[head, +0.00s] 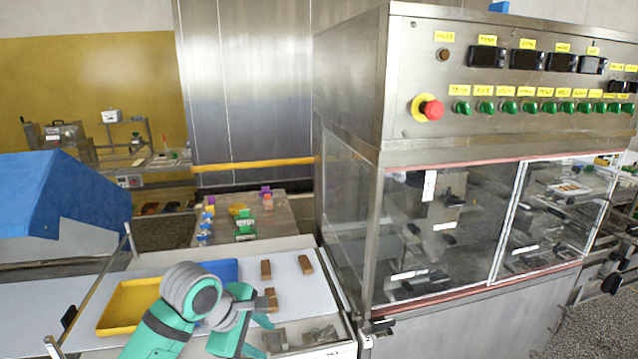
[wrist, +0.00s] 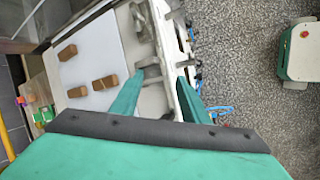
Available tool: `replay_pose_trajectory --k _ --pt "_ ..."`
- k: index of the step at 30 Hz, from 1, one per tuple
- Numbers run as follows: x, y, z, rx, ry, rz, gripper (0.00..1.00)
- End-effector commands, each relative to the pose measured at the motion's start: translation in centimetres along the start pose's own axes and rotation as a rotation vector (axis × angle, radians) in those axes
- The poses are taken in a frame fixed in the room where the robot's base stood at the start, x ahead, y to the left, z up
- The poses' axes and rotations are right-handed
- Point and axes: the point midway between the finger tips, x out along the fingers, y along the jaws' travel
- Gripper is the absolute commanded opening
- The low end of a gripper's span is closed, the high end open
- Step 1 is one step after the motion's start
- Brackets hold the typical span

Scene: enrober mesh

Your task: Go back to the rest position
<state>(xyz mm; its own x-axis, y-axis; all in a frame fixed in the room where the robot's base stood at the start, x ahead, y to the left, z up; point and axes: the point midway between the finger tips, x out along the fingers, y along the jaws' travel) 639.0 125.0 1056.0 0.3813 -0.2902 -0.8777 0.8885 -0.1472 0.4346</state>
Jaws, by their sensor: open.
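My gripper (head: 259,324) is at the lower middle of the head view, over the near right part of a white work surface (head: 325,292). In the wrist view its two green fingers (wrist: 160,92) stand apart with nothing held between them. Three brown bars lie on the white surface: one at the back left (head: 266,270), one at the back right (head: 305,264), and one nearer (head: 271,298), close to my gripper and partly covered by it. In the wrist view the bars (wrist: 105,82) lie left of the fingers.
A yellow tray (head: 112,312) and a blue tray (head: 226,268) lie left of the bars. A metal compartment with grey pieces (head: 318,335) is at the near edge. A large steel machine (head: 350,200) with clear doors stands right. The wrist view shows speckled floor (wrist: 240,60) at right.

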Motion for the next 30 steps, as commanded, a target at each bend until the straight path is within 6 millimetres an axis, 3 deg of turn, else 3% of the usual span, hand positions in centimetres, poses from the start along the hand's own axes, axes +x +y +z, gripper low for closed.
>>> replay_pose_trajectory --k 6,15,23,30 --pt "4.1 3.5 6.8 0.128 -0.164 0.222 0.41" --pt "7.2 6.4 13.9 0.228 -0.286 0.528 0.41" --pt "9.0 6.6 17.6 0.252 -0.294 0.763 0.41" --pt "10.9 4.7 19.2 0.244 -0.220 0.926 0.41"
